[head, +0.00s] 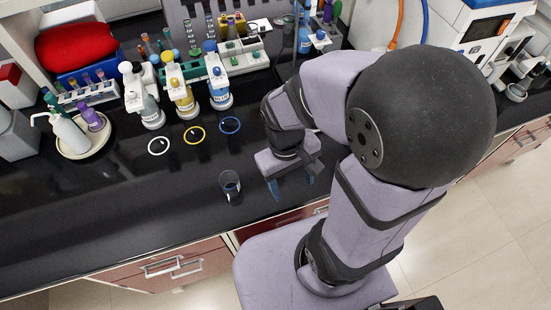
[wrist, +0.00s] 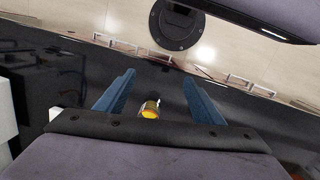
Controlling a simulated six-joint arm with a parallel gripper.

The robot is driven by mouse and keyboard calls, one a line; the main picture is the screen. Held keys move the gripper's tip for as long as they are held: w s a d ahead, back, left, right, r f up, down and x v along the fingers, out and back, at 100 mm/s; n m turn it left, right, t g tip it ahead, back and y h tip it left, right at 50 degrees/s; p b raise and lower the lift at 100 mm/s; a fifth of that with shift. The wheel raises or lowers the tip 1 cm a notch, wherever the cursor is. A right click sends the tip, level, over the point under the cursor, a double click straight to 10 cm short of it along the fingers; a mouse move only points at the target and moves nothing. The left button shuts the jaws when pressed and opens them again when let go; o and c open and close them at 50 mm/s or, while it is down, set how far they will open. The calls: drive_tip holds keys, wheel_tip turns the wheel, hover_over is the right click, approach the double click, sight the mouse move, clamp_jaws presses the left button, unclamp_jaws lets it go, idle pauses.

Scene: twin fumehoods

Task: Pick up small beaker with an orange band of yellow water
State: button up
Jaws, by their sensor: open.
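A small clear beaker (head: 230,184) stands upright on the black bench near its front edge. Its band and contents are hard to make out in the head view. In the wrist view, a small beaker (wrist: 150,110) shows yellow-orange colour and lies in the picture between the two blue fingers. My gripper (head: 292,187) is to the right of the beaker in the head view, apart from it, with its fingers pointing down. In the wrist view my gripper (wrist: 159,77) is open, with nothing held.
White (head: 158,146), yellow (head: 194,135) and blue (head: 230,125) rings lie behind the beaker. Several pump bottles (head: 180,92) and a tube rack (head: 88,93) stand farther back. A round tray (head: 70,151) with bottles is at left. Bench around the beaker is clear.

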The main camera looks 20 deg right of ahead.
drive_tip(key=s+d+f+n+g+h, duration=0.2)
drive_tip(key=s+d+f+n+h, duration=0.1)
drive_tip(key=d+n+h, duration=0.25)
drive_tip(key=w+d+n+t+h, duration=0.2)
drive_tip(key=w+n+t+h, duration=0.3)
drive_tip(key=n, duration=0.4)
drive_tip(key=w+a+f+n+t, duration=0.1)
drive_tip(key=w+a+n+t, duration=0.1)
drive_tip(key=w+n, duration=0.1)
drive_tip(key=w+a+f+n+t+y, duration=0.1)
drive_tip(key=w+a+n+t, duration=0.1)
drive_tip(key=w+n+t, duration=0.1)
drive_tip(key=w+a+f+n+t, duration=0.1)
drive_tip(key=w+a+n+t, duration=0.2)
drive_tip(key=n, duration=0.1)
drive_tip(key=shift+a+f, duration=0.1)
drive_tip(key=f, duration=0.1)
drive_tip(key=a+f+n+y, duration=0.1)
drive_tip(key=f, duration=0.1)
drive_tip(key=shift+s+f+b, duration=0.15)
drive_tip(key=shift+f+b, duration=0.05)
drive_tip(key=shift+b, duration=0.15)
drive_tip(key=shift+p+x, duration=0.4)
drive_tip(key=shift+x, duration=0.65)
drive_tip(key=shift+p+x, duration=0.45)
drive_tip(key=shift+x, duration=1)
drive_tip(key=c, duration=1.2)
